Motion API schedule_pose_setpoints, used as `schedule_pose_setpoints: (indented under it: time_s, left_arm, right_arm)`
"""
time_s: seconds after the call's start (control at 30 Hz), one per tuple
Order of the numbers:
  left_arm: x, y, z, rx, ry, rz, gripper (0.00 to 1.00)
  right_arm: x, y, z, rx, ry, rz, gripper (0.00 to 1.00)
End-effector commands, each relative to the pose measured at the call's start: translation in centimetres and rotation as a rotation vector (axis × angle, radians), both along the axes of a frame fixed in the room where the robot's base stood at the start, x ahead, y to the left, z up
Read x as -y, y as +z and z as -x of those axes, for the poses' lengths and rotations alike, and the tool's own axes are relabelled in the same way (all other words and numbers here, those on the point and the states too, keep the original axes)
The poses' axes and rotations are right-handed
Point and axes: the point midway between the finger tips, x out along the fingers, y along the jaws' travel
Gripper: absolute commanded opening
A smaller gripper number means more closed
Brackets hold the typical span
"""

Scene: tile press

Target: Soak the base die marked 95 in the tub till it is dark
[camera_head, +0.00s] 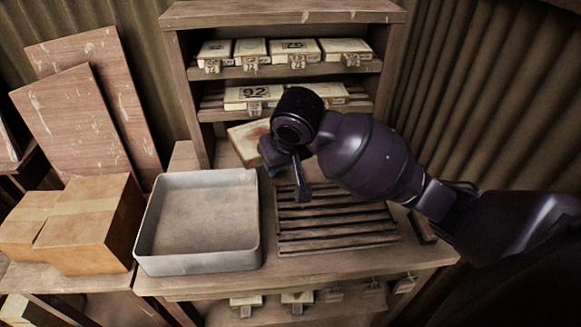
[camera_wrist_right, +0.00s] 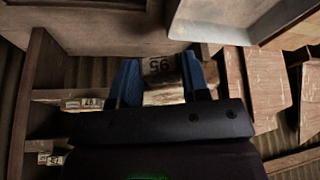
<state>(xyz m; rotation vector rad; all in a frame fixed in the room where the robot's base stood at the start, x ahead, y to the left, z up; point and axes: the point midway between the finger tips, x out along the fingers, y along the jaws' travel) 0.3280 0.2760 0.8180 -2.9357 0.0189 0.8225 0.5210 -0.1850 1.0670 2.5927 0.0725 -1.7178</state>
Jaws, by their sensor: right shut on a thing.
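The base die marked 95 (camera_wrist_right: 160,66) is a pale block with black digits, seen between the blue fingers of my right gripper (camera_wrist_right: 158,82) in the right wrist view. In the head view the pale die (camera_head: 243,137) tilts out to the left of my right gripper (camera_head: 272,150), in front of the shelf unit; its number cannot be read there. My right gripper is shut on it. The grey metal tub (camera_head: 198,262) stands on the bench, in front and to the left of the die. Whether liquid is in it cannot be told. My left gripper is not in view.
A slatted rack (camera_head: 335,224) lies right of the tub, under my right arm. The wooden shelf unit (camera_head: 285,17) behind holds several pale dies, one marked 92 (camera_head: 254,93). Cardboard boxes (camera_head: 90,225) and leaning boards (camera_head: 75,120) stand at left.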

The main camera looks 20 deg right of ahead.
Motion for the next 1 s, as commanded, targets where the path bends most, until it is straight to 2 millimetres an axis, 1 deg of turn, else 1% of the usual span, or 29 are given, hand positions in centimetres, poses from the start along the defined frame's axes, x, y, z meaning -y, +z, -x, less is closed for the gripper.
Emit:
schedule_pose_setpoints:
  time_s: [0.03,0.13,0.2,0.4,0.57,0.73,0.9,1.0]
  left_arm:
    - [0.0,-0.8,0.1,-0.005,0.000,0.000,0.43]
    - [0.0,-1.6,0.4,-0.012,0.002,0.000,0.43]
    - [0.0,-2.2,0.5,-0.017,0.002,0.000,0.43]
    - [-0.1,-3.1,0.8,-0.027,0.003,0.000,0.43]
    - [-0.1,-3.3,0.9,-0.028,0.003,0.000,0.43]
    - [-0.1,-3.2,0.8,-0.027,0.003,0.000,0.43]
    - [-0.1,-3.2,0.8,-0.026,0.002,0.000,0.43]
    - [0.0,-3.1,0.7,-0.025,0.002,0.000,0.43]
  right_arm:
    - [-0.9,-0.4,-1.0,0.004,0.025,0.003,0.00]
    - [-3.0,-1.3,-2.8,0.004,0.131,0.002,0.00]
    - [-4.6,-2.4,-4.0,0.003,0.257,0.002,0.00]
    - [-7.3,-4.7,-6.0,0.006,0.554,0.000,0.00]
    - [-8.5,-6.6,-6.8,0.008,0.761,-0.003,0.00]
    - [-9.2,-8.3,-7.0,0.010,0.953,-0.005,0.00]
    - [-9.9,-8.4,-7.3,0.014,1.102,-0.007,0.00]
    - [-10.2,-8.3,-7.3,0.014,1.158,-0.008,0.00]
